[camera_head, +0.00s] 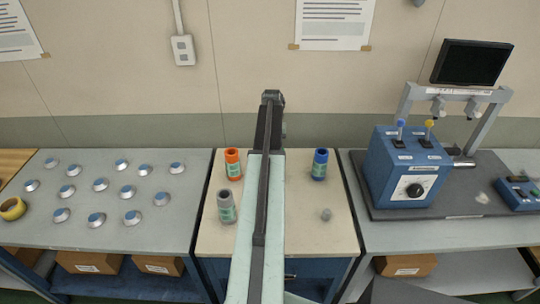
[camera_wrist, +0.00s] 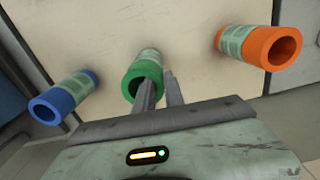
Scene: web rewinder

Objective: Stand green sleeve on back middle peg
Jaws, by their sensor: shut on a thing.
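The green sleeve (camera_wrist: 146,74) is a short hollow tube with a pale label, seen in the wrist view with its open end facing the camera. My gripper (camera_wrist: 160,85) is shut on its wall, one finger over the opening and the other along the right side. The arm hides the sleeve and jaws in the head view. Several short silver pegs with blue tops stand on the grey left table, all bare. A peg near the middle of the back edge (camera_head: 121,165) looks like the back middle one.
Yellow tape (camera_head: 12,209) lies at far left. A blue machine box (camera_head: 408,165) stands right.

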